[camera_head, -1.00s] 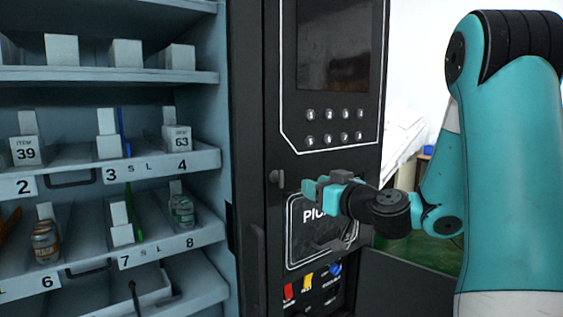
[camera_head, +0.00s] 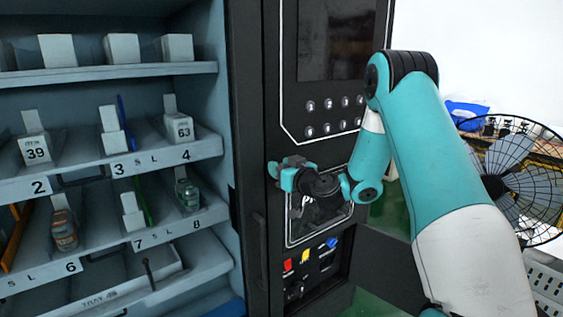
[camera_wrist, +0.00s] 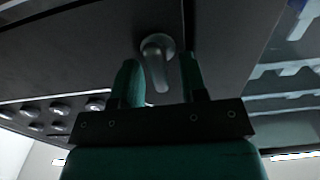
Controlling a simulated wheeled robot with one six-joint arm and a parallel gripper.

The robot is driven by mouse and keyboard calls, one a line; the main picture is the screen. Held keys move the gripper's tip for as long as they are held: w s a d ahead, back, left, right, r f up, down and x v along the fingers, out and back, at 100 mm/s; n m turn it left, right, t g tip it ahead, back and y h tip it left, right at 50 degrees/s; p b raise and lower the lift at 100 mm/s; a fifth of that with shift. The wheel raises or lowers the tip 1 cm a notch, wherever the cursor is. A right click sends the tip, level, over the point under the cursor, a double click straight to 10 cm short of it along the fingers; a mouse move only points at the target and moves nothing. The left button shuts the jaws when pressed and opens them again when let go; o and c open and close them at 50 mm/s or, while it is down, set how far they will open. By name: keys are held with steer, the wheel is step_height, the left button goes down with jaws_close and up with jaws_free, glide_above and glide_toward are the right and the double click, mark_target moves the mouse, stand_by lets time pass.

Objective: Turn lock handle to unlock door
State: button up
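The lock handle (camera_wrist: 157,62) is a small grey lever on a round base on the black door (camera_head: 275,75). In the wrist view it lies between the two teal fingers of my gripper (camera_wrist: 161,66), with a gap on both sides. The fingers are open and no firm contact shows. In the head view my gripper (camera_head: 288,172) is at the door front, below the keypad (camera_head: 335,115), and mostly covers the handle (camera_head: 272,169).
Shelves (camera_head: 110,75) with perfume bottles and boxes stand to the left. A pickup opening (camera_head: 315,225) and coloured switches (camera_head: 305,257) are below my gripper. A fan (camera_head: 512,165) stands at the right.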

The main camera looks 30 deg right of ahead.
jaws_close()
steer(key=shift+m+b, duration=0.3)
steer(key=shift+m, duration=0.1)
steer(key=m, duration=0.1)
steer(key=m+b, duration=0.1)
steer(key=m, duration=0.1)
steer(key=shift+d+m, duration=0.25)
steer(key=shift+m, duration=0.15)
steer(key=m, duration=0.8)
steer(key=f+m, duration=0.1)
steer(key=m, duration=0.4)
steer(key=shift+d, duration=0.4)
steer(key=shift+m, duration=0.3)
